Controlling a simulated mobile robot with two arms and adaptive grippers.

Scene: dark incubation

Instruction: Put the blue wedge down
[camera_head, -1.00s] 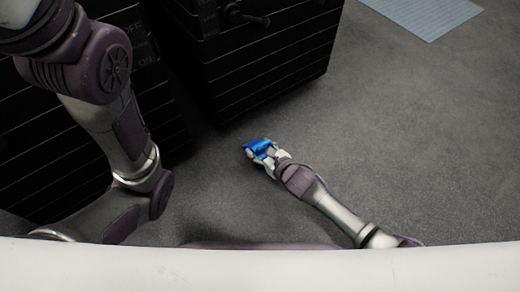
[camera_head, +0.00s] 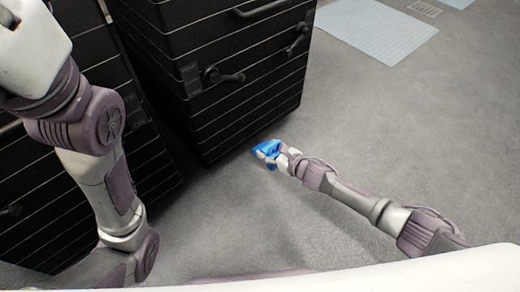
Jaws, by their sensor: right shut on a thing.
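The blue wedge (camera_head: 265,148) is held by my right gripper (camera_head: 270,154), whose arm comes in from the lower right. The gripper is shut on the wedge, and its fingers cover part of it. In the picture the wedge lies over the grey floor, close to the lower front corner of a black cabinet. I cannot tell how high it is above the floor. My left arm shows along the left side, but its gripper is not in view.
A black cabinet (camera_head: 245,110) with handles stands at the top middle, and another black cabinet (camera_head: 75,190) stands at the left behind my left arm. The grey floor (camera_head: 400,130) to the right is clear. A pale blue floor panel (camera_head: 375,30) and a small grate (camera_head: 425,9) lie beyond.

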